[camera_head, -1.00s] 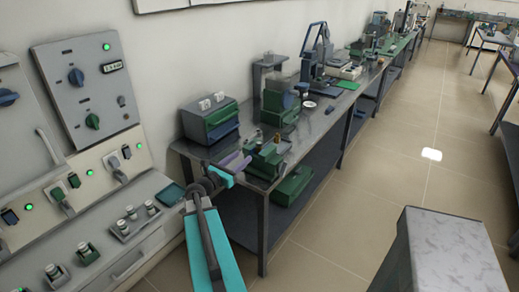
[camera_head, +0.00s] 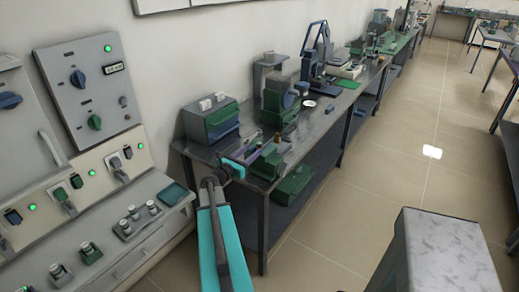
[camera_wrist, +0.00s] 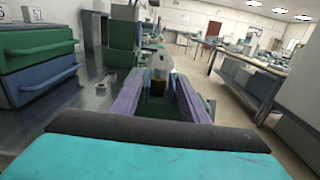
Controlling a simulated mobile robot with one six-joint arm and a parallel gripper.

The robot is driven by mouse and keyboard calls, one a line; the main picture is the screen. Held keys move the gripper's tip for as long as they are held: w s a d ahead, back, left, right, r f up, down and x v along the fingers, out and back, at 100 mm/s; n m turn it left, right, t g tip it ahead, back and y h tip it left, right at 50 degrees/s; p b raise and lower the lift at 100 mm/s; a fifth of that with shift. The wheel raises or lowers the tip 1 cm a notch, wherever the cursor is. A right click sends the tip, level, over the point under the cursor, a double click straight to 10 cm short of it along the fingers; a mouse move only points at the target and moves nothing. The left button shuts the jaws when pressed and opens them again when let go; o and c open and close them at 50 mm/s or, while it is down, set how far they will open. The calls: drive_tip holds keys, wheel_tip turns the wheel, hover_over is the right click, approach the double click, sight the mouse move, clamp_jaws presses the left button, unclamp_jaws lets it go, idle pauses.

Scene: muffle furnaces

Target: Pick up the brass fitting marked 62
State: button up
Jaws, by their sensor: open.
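A small brass fitting (camera_wrist: 157,87) with a pale grey upper part stands in the middle of the wrist view, ahead of my gripper. No number is legible on it. In the head view, a small brass-coloured piece (camera_head: 277,137) shows at the green equipment on the bench, likely the same one. My gripper (camera_wrist: 156,80) is open. Its two purple fingers lie left and right of the fitting in the wrist view, with a gap between them. I cannot tell how far the fitting reaches between the fingertips. In the head view my gripper (camera_head: 250,154) is low over the near bench end.
A green and blue drawer box (camera_wrist: 38,60) stands left of my gripper. Taller green equipment (camera_head: 278,103) stands behind on the metal bench (camera_head: 328,120). A furnace control panel (camera_head: 88,88) is at the left. The floor aisle (camera_head: 375,170) to the right is clear.

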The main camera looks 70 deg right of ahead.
sight(258, 145)
drive_tip(key=shift+x, duration=0.8)
drive_tip(key=shift+d, duration=0.1)
drive_tip(key=shift+p+x, duration=1.05)
drive_tip(key=shift+x, duration=1.6)
drive_tip(key=shift+c, duration=0.5)
clamp_jaws()
